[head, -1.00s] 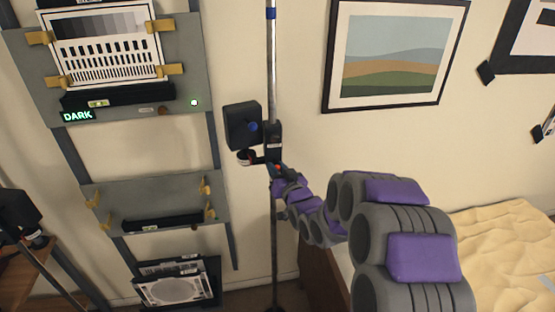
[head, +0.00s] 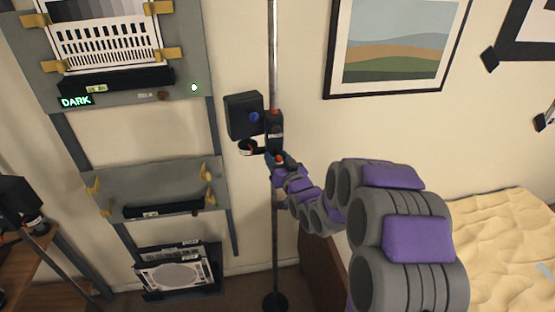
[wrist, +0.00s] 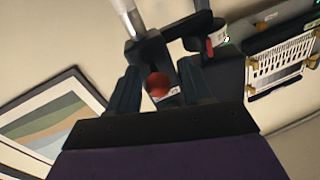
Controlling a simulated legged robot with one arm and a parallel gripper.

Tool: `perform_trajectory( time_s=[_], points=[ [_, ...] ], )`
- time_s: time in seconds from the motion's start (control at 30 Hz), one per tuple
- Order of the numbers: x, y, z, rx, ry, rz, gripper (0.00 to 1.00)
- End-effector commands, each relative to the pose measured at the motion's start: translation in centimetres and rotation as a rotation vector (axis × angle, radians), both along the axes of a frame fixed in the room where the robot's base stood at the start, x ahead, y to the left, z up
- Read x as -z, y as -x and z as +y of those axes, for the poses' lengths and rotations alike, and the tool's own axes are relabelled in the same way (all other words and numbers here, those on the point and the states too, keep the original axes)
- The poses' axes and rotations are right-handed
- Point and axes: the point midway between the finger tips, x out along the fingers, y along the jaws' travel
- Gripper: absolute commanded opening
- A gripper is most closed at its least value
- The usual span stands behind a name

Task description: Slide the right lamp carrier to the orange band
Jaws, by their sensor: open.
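The right lamp carrier (head: 275,127) is a dark block on a vertical metal pole (head: 273,50), with a black box-shaped lamp (head: 243,115) on its left side. A blue knob shows on the lamp and red knobs show on the carrier. My gripper (head: 279,160) is at the carrier's lower end, reached from the lower right. In the wrist view my gripper (wrist: 157,88) is open, with a finger on each side of a round red knob (wrist: 157,84). I cannot tell whether the fingers touch it. I see no orange band on the visible pole.
A grey rack panel (head: 190,60) with a test chart and a "DARK" display stands left. A lower panel (head: 150,180) is below. A framed picture (head: 395,45) hangs right of the pole. A bed (head: 500,240) is at right. The pole's base (head: 275,302) is on the floor.

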Motion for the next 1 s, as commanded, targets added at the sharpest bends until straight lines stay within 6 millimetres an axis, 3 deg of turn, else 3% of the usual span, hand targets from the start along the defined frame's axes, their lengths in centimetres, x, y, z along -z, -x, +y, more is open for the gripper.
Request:
perform_trajectory(
  time_s=[0.27,0.73,1.0],
  points=[
    [0.1,1.1,-0.6,0.001,0.000,0.001,0.50],
    [0.1,8.1,-3.4,0.003,0.002,0.000,0.50],
    [0.4,8.2,-3.5,0.001,0.000,-0.003,0.50]
  ],
)
